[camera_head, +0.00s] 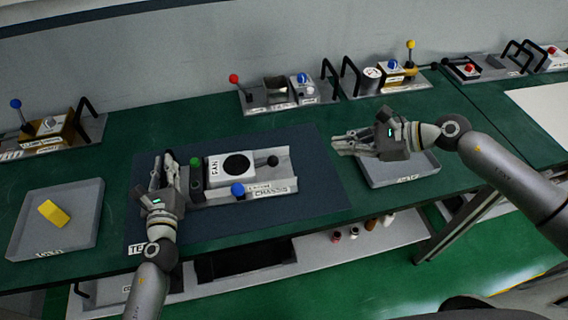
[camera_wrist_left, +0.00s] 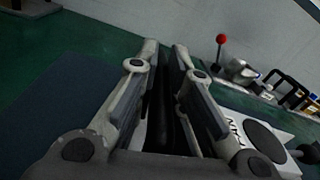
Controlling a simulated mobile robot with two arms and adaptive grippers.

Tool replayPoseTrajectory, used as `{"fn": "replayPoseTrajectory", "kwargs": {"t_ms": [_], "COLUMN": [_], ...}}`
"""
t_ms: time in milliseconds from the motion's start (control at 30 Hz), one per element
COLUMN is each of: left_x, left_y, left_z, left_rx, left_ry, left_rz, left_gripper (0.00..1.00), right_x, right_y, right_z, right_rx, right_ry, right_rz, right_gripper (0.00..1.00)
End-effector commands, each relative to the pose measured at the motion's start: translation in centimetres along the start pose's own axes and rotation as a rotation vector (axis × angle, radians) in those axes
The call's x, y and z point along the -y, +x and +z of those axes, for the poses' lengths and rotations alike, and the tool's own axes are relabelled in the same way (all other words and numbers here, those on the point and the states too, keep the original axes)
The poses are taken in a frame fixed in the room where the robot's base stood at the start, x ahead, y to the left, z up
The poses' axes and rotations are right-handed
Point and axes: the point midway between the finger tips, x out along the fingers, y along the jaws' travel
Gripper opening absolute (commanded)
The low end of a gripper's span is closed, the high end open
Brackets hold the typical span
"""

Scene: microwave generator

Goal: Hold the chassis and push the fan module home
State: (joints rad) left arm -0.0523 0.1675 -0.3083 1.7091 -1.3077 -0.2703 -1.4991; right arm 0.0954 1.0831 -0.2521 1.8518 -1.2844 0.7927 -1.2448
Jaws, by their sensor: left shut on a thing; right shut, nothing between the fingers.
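The chassis (camera_head: 275,188) is a grey open tray on the dark mat. It carries a white fan module (camera_head: 220,177) with a black round fan face and the label FAN, a green knob, a blue knob and a black knob. The fan module also shows in the left wrist view (camera_wrist_left: 234,127). My left gripper (camera_head: 168,165) is at the chassis's left end, shut on the chassis there; a dark upright part shows between its fingers in the left wrist view. My right gripper (camera_head: 338,144) is shut and empty, to the right of the chassis and apart from it. How deep the fan module sits is unclear.
A grey tray with a yellow block (camera_head: 53,212) lies at the left. Another grey tray (camera_head: 405,172) lies under the right arm. Several modules with levers and handles (camera_head: 280,95) line the back. The mat (camera_head: 318,160) is clear right of the chassis.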

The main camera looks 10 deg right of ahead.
Motion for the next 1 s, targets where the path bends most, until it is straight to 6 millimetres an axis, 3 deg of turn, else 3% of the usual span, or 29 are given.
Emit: {"fn": "replayPoseTrajectory", "kwargs": {"t_ms": [33, 167, 300, 467, 1000], "left_x": [-0.1, -0.1, -0.1, -0.1, 0.0], "left_y": [-0.2, -0.2, -0.5, -2.0, -10.8], "left_z": [-0.8, -0.8, -0.9, -0.7, -0.1], "left_rx": [-0.015, -0.015, -0.016, -0.012, -0.002], "left_ry": [-0.001, -0.001, -0.001, 0.000, 0.003], "left_rz": [0.002, 0.002, 0.002, 0.002, 0.000], "left_gripper": [0.12, 0.28, 0.35, 0.35, 0.35], "right_x": [0.0, 0.0, 0.0, 0.0, 0.0], "right_y": [0.0, 0.1, 0.1, 0.1, 0.0], "right_z": [-0.1, -0.1, -0.1, -0.1, 0.0], "right_rx": [0.000, 0.000, 0.000, 0.000, 0.000], "right_ry": [0.000, 0.000, 0.000, 0.000, 0.000], "right_rz": [0.000, 0.000, 0.000, 0.000, 0.000], "right_gripper": [0.00, 0.00, 0.00, 0.00, 0.00]}}
